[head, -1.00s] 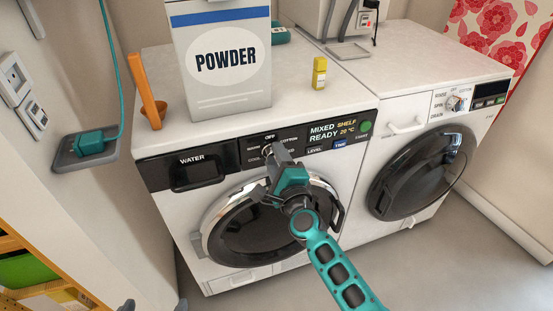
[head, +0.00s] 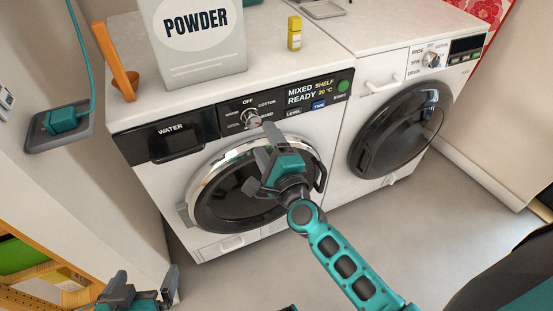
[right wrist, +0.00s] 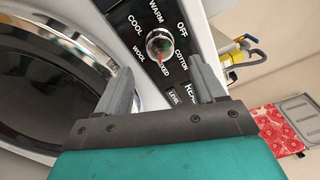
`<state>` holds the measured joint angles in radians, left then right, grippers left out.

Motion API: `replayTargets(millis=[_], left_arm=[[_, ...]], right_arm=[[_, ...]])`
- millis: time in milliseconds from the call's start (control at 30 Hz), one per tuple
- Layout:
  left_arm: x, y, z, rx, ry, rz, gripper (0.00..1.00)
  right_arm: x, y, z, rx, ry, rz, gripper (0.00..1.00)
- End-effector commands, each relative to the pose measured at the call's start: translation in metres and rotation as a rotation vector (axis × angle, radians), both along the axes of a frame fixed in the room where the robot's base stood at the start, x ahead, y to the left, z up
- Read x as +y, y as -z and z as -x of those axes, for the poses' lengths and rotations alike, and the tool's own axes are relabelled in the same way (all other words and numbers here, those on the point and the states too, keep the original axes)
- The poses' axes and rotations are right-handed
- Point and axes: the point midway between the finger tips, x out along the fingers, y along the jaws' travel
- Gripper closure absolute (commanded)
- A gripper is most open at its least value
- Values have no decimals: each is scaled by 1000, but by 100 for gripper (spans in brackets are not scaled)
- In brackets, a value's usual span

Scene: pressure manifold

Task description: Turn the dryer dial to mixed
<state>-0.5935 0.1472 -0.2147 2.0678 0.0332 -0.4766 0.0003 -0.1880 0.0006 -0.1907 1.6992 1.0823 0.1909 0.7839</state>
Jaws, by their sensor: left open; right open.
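The dryer dial (head: 252,118) is a small silver knob on the dark panel of the left machine, with labels around it. In the right wrist view the dial (right wrist: 160,44) has a red mark at its lower side, toward the label MIXED. The display (head: 318,91) beside it reads MIXED READY, SHELF and 20 °C. My right gripper (head: 260,158) is open and empty, in front of the round door and below the dial, apart from it. Its fingers (right wrist: 160,78) point toward the dial in the wrist view. My left gripper (head: 143,285) is open and empty at the lower left.
A POWDER box (head: 200,50), an orange handle (head: 116,60) and a yellow bottle (head: 294,33) stand on top. A second machine (head: 412,100) with its own dial stands to the right. An orange shelf (head: 40,283) is at lower left. The floor in front is clear.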

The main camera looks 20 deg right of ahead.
Motion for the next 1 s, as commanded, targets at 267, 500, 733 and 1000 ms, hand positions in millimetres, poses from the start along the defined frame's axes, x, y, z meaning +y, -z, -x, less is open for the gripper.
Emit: replayTargets(millis=[267, 500, 733, 1000], left_arm=[[0, 0, -1, -2, 0, 1, 0], [0, 0, -1, -2, 0, 0, 0], [1, 0, -1, -2, 3, -4, 0], [2, -1, 0, -3, 5, -7, 0]], right_arm=[[-1, 2, 48, 2, -1, 0, 31], [-1, 1, 60, -1, -1, 0, 31], [-1, 1, 60, -1, 0, 0, 31], [-1, 1, 60, 0, -2, 8, 31]])
